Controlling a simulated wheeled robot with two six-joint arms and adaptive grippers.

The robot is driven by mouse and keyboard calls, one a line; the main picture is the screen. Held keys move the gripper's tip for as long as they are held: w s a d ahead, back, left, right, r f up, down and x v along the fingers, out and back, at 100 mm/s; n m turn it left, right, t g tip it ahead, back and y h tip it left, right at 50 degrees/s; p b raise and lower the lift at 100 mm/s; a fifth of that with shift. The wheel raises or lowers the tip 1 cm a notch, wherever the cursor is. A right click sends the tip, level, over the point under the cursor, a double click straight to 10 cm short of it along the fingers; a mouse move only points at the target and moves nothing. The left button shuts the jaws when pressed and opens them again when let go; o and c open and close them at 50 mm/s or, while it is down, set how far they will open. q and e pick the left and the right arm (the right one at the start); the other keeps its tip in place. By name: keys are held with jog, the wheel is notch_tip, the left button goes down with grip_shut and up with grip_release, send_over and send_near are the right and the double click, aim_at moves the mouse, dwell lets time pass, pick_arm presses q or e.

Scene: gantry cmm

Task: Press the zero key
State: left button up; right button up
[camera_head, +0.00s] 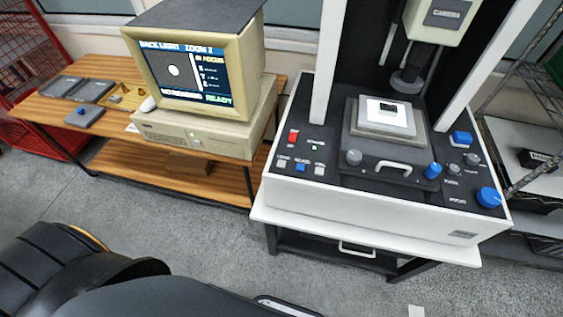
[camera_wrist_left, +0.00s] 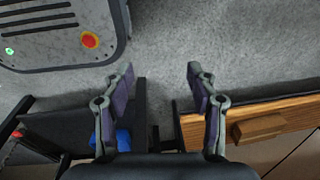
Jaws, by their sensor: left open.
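The white measuring machine (camera_head: 365,206) stands at centre right in the head view. Its dark panel has a small row of keys at the front left: a pale key (camera_head: 281,163), a blue key (camera_head: 300,167) and another pale key (camera_head: 319,171). Their labels are too small to read, so I cannot tell which is the zero key. My left gripper (camera_wrist_left: 160,72) is open and empty in the left wrist view, with grey floor beyond its fingers. It is away from the keys. My right gripper is not in view.
A red switch (camera_head: 293,136) and several knobs share the panel. A bright stage (camera_head: 385,119) sits under the camera head (camera_head: 439,18). A monitor (camera_head: 200,72) stands on the wooden bench (camera_head: 225,175) at left.

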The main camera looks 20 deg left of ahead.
pick_arm(q)
grip_shut()
jog(key=shift+a, duration=0.1)
dwell(1.2)
